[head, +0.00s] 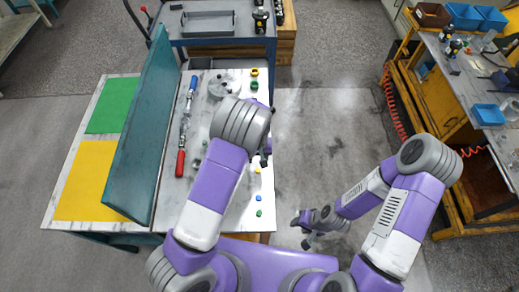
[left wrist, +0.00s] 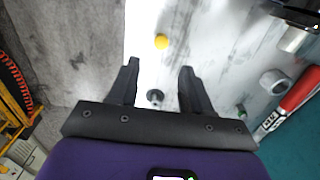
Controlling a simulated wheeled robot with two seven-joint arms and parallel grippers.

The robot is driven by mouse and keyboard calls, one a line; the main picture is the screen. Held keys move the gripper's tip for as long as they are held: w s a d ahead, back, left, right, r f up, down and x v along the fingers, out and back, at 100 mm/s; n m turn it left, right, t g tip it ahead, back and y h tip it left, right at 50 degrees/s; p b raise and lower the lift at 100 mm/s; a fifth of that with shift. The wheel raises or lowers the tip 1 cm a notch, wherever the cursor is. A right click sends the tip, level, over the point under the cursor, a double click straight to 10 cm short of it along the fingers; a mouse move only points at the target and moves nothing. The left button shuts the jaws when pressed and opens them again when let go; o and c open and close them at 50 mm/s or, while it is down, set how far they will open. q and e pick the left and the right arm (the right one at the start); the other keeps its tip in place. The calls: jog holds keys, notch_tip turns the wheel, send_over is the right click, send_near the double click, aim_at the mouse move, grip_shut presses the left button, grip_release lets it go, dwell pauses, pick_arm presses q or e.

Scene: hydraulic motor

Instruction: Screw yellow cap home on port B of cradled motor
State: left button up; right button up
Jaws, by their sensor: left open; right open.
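My left gripper (left wrist: 159,66) is open and empty above the table. In the head view its fingers (head: 265,158) are partly hidden by my left arm. A yellow cap (left wrist: 161,41) lies on the light tabletop just beyond the fingertips in the left wrist view; a small yellow piece (head: 258,170) shows near the table's right edge in the head view. A dark grey fitting (left wrist: 155,97) shows between the fingers, apart from both. A metal and black body (left wrist: 294,38), possibly the motor, is cut off at upper right; port B cannot be made out. My right gripper (head: 302,231) is open and empty over the floor.
A teal panel (head: 148,130) stands upright along the table's left. A red-handled tool (head: 181,160) lies beside it. A grey round part (head: 222,84) and yellow (head: 254,73) and green (head: 254,86) pieces are at the far end.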

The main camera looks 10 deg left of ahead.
aim_at(258, 170)
pick_arm(q)
jog(key=shift+s+f+b, duration=0.2)
jog(key=shift+f+b, duration=0.25)
jog(key=shift+f, duration=0.25)
notch_tip(258, 170, down, 8)
jog(key=b, duration=0.5)
jog(key=shift+r, duration=0.25)
grip_shut()
jog(key=shift+r, duration=0.1)
jog(key=shift+r+p, duration=1.95)
jog(key=shift+r, duration=1.05)
jog(key=shift+a, duration=0.1)
